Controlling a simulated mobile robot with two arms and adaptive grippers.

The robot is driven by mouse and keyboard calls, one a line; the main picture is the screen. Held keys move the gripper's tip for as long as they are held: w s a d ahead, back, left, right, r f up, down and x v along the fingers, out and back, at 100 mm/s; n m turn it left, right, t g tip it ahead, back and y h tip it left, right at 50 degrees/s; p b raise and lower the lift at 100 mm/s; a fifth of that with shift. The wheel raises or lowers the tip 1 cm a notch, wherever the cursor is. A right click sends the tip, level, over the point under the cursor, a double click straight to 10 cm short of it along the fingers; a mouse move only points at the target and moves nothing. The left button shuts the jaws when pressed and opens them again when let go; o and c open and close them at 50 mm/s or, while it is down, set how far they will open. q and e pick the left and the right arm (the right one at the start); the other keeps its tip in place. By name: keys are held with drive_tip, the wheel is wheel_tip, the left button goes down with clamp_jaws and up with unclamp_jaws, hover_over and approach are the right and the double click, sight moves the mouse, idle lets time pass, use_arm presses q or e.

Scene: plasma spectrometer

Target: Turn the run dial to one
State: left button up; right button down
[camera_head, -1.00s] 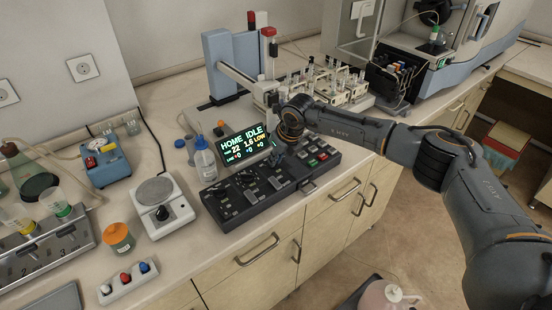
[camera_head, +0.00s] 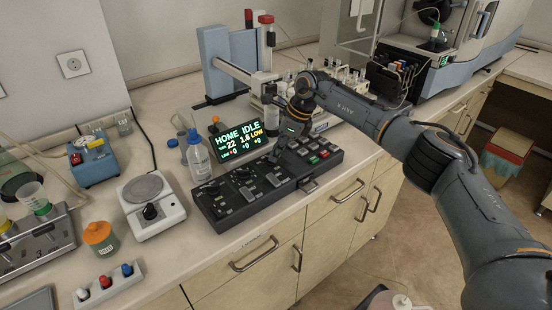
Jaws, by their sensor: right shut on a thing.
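The black control panel (camera_head: 225,210) lies on the bench in front of a small display (camera_head: 238,141) reading HOME IDLE. The panel carries knobs, sliders and several coloured buttons. My right gripper (camera_head: 262,158) reaches down over the middle of the panel's back part. It is shut on a small part there, apparently the run dial, which the fingers hide. I cannot read the dial's setting. My left gripper is not in view.
A wash bottle (camera_head: 198,158) stands close to the panel's left back corner. A balance (camera_head: 150,208) and an orange-lidded jar (camera_head: 101,238) are farther left. A sample rack (camera_head: 345,84) and the spectrometer (camera_head: 455,62) stand behind my right arm.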

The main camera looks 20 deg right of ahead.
drive_tip(key=shift+w+n+b, duration=0.1)
drive_tip(key=shift+n+b, duration=0.2)
drive_tip(key=shift+n, duration=0.3)
drive_tip(key=c, duration=1.5)
unclamp_jaws()
drive_tip(key=shift+d, duration=0.1)
drive_tip(key=v, duration=1.2)
drive_tip(key=shift+w+d, duration=0.1)
drive_tip(key=shift+w, duration=0.15)
